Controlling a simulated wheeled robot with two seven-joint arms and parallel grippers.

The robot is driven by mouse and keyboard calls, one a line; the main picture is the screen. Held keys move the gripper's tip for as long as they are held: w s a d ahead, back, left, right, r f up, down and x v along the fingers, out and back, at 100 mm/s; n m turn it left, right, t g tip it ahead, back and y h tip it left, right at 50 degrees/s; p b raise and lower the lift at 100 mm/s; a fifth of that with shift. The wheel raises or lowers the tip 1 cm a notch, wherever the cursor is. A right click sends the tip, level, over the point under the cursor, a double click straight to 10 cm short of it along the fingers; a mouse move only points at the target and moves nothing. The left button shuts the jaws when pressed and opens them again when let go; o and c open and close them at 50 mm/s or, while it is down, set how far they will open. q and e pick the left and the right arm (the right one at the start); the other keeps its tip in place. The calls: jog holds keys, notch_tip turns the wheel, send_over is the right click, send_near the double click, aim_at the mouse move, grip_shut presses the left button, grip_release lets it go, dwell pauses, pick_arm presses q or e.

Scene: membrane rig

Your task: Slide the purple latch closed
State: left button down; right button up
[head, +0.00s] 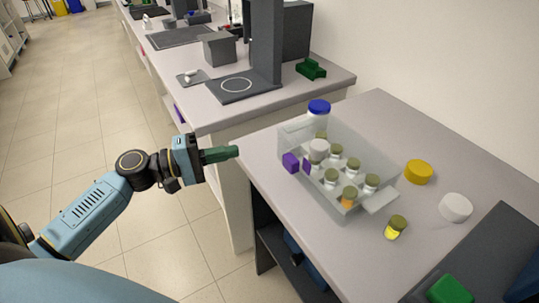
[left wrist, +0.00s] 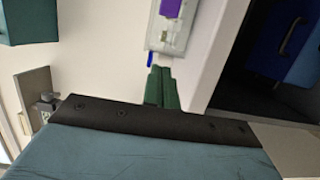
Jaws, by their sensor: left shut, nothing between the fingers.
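A clear box (head: 378,207) stands on the near bench and holds several small capped vials. A purple latch block (head: 291,163) sits at the box's left side, with a thin purple plate (head: 306,165) close beside it. I cannot tell for sure whether the latch is open or closed. In the left wrist view a purple part (left wrist: 171,8) shows at the top edge, on the pale box. My left gripper (head: 236,151) has green fingers, shut and empty. It is left of the purple latch, apart from it, near the bench's left edge. My right gripper is not in view.
A blue-capped bottle (head: 319,107) stands behind the box. A yellow cap (head: 419,172), a white cap (head: 456,207) and a small yellow vial (head: 395,228) lie to its right. A dark tray (head: 490,250) is at front right. Floor lies open on the left.

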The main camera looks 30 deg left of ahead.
aim_at(287, 166)
pick_arm(q)
jog(key=x, duration=0.8)
jog(key=shift+w+p, duration=0.15)
jog(key=shift+p, duration=0.2)
jog(key=shift+s+d+p, duration=0.2)
jog(key=shift+s+d, duration=0.2)
jog(key=shift+d, duration=0.2)
jog(key=shift+s+d+p, duration=0.15)
jog(key=shift+s+d, duration=0.2)
jog(key=shift+d, duration=0.2)
jog(key=shift+s+d, duration=0.3)
jog(key=shift+d, duration=0.2)
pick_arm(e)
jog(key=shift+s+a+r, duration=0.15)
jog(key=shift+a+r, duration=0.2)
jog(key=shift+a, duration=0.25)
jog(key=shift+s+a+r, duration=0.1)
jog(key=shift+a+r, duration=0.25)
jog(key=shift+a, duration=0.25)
